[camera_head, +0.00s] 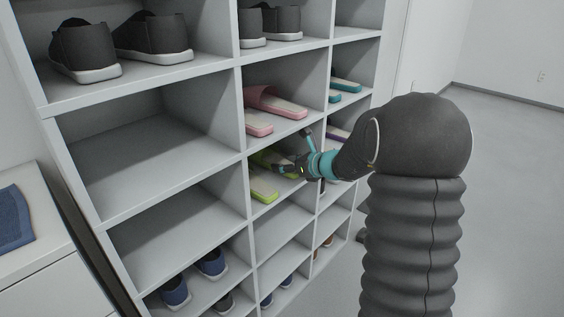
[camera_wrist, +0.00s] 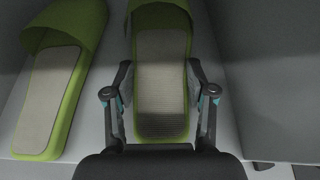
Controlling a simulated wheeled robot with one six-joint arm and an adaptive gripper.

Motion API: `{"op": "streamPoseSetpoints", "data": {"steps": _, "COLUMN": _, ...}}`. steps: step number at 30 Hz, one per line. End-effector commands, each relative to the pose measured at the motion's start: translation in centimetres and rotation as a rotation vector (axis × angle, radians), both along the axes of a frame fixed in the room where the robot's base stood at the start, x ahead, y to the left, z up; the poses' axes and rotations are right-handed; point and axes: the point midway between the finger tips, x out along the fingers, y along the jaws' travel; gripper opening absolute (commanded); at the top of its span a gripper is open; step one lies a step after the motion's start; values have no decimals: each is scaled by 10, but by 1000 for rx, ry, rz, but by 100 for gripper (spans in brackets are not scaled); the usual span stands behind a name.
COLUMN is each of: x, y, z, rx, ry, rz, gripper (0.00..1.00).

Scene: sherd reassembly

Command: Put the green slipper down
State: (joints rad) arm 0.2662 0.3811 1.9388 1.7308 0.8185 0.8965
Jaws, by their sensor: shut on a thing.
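My gripper (camera_wrist: 161,100) is shut on a green slipper (camera_wrist: 163,65) with a grey insole, one finger along each side near its heel. The slipper's toe points into a compartment of the shelf, away from my wrist. A second green slipper (camera_wrist: 52,85) lies to its left on the compartment floor. In the head view this other slipper (camera_head: 264,190) shows at the compartment's front edge, and my gripper (camera_head: 287,169) reaches in beside it. The held slipper is partly hidden there by my gripper. I cannot tell whether it touches the floor.
The white shelf (camera_head: 172,225) has many compartments. Pink slippers (camera_head: 275,103) lie in the one above, and dark shoes (camera_head: 152,37) stand at the top left. A compartment wall (camera_wrist: 262,75) stands close right of the held slipper.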

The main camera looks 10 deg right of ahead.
Motion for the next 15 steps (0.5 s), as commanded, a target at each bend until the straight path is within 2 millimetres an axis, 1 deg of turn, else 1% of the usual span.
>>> {"op": "streamPoseSetpoints", "data": {"steps": 2, "x": 0, "y": -2, "z": -1, "rx": 1, "ry": 1, "rz": -4, "gripper": 13}}
{"op": "streamPoseSetpoints", "data": {"steps": 9, "x": 0, "y": 2, "z": -3, "rx": 0, "ry": -1, "rz": 1, "gripper": 13}}
{"op": "streamPoseSetpoints", "data": {"steps": 10, "x": 0, "y": 2, "z": -4, "rx": 0, "ry": -1, "rz": 2, "gripper": 58}}
{"op": "streamPoseSetpoints", "data": {"steps": 11, "x": 0, "y": 2, "z": -3, "rx": 0, "ry": -1, "rz": 2, "gripper": 65}}
{"op": "streamPoseSetpoints", "data": {"steps": 12, "x": 0, "y": 2, "z": -3, "rx": 0, "ry": -1, "rz": 2, "gripper": 75}}
{"op": "streamPoseSetpoints", "data": {"steps": 13, "x": 0, "y": 2, "z": -3, "rx": 0, "ry": -1, "rz": 2, "gripper": 80}}
{"op": "streamPoseSetpoints", "data": {"steps": 15, "x": 0, "y": 1, "z": -3, "rx": 0, "ry": -1, "rz": 1, "gripper": 80}}
